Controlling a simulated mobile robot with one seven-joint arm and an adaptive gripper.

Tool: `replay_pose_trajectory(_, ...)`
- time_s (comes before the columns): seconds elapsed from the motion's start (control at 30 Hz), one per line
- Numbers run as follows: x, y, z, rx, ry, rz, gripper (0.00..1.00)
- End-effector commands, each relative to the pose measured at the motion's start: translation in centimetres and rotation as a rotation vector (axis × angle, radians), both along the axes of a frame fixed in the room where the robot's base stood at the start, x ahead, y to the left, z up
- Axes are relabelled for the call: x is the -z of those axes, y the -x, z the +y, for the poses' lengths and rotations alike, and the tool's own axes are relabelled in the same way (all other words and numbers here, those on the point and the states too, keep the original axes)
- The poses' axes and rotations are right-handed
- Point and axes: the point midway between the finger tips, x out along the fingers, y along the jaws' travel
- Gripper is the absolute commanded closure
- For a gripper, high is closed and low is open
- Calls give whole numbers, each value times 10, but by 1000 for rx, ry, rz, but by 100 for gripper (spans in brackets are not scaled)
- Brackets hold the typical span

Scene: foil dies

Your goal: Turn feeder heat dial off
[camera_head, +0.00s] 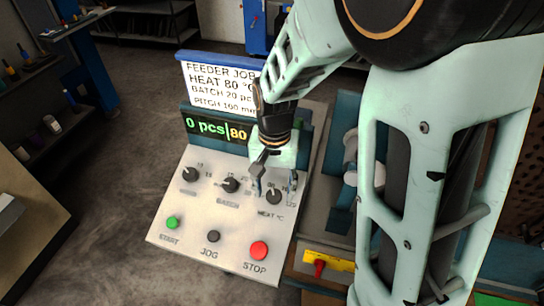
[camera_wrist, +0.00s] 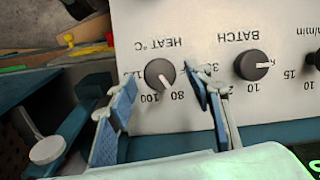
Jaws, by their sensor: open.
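The heat dial (camera_head: 274,197) is a dark round knob at the right of the sloped control panel (camera_head: 185,245). In the wrist view the heat dial (camera_wrist: 158,73) has a white pointer aimed toward the 80 mark, and the picture is upside down. My gripper (camera_head: 274,184) is over the panel at the heat dial. In the wrist view my gripper (camera_wrist: 160,76) is open, with one blue-padded finger on each side of the heat dial. I see no clear contact with the knob. The display (camera_head: 215,127) reads 0 pcs and 80.
The batch dial (camera_wrist: 254,65) is close beside the right finger in the wrist view. Another dial (camera_head: 190,174), a green start button (camera_head: 172,222), a dark jog button (camera_head: 213,236) and a red stop button (camera_head: 258,250) share the panel.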

Motion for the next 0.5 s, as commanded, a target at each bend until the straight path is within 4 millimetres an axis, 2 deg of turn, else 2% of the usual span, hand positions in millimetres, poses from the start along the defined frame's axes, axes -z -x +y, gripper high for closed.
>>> replay_pose_trajectory(0.17, 14, 0, 0, 1, -1, -1, 53)
replay_pose_trajectory(0.47, 16, 0, 0, 1, -1, -1, 53)
replay_pose_trajectory(0.5, 16, 0, 0, 1, -1, -1, 58)
